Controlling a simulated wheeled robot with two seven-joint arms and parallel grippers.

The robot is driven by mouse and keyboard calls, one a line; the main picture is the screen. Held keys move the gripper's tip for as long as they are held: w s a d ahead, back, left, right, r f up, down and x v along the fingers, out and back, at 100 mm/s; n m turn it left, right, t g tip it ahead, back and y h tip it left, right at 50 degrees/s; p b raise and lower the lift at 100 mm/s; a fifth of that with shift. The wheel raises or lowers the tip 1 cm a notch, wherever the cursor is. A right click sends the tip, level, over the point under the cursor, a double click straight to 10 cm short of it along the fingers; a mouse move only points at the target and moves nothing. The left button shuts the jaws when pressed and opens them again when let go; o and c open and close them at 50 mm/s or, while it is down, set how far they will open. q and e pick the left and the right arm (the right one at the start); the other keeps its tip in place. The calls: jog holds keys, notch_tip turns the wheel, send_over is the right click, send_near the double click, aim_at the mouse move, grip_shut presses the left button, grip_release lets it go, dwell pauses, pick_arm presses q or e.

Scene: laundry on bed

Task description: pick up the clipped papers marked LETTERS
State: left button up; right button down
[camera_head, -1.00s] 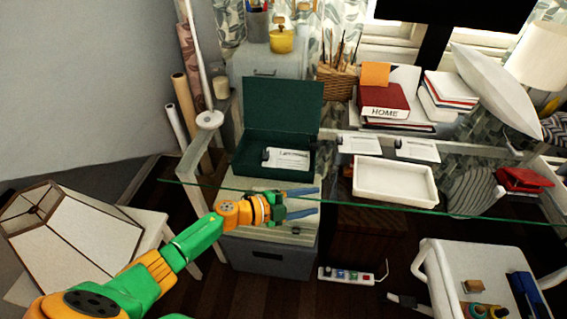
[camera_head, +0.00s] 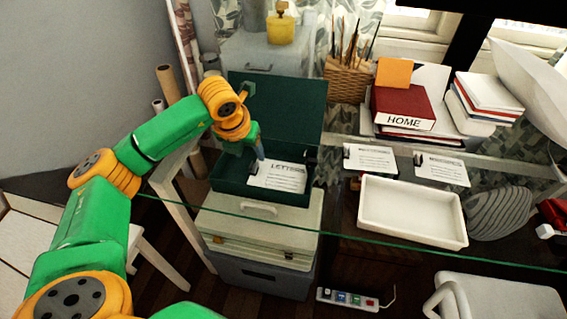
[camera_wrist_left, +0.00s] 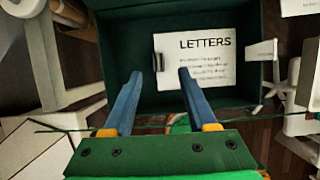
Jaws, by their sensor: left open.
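The clipped white papers marked LETTERS (camera_head: 278,177) lie inside an open dark green box (camera_head: 300,108), whose lid stands up behind. In the left wrist view the papers (camera_wrist_left: 210,65) show the heading clearly, with a dark clip (camera_wrist_left: 158,62) at their left edge. My left gripper (camera_head: 260,153) is over the left part of the box, pointing down. Its two blue fingers (camera_wrist_left: 161,76) are apart, with nothing between them but the view of the clip and the papers' left edge. I cannot tell the exact height above the papers. My right gripper is not in view.
Two other clipped papers (camera_head: 370,158) (camera_head: 441,169) lie on the glass desk, behind a white tray (camera_head: 412,238). A red HOME book (camera_head: 403,108) and a wicker pencil basket (camera_head: 347,80) stand at the back. The box walls and upright lid surround the papers.

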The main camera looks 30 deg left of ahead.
aim_at(254, 169)
pick_arm(q)
jog(key=shift+w+f, duration=0.55)
jog(key=shift+f, duration=0.1)
jog(key=f, duration=0.1)
jog(key=f+p, duration=0.1)
jog(key=f, duration=0.2)
jog(key=shift+s+a+f+p, duration=0.1)
jog(key=shift+a+f+p, duration=0.2)
jog(key=shift+a, duration=0.1)
jog(key=shift+w+f, duration=0.3)
jog(key=shift+w, duration=0.1)
jog(key=shift+s+r, duration=0.1)
grip_shut()
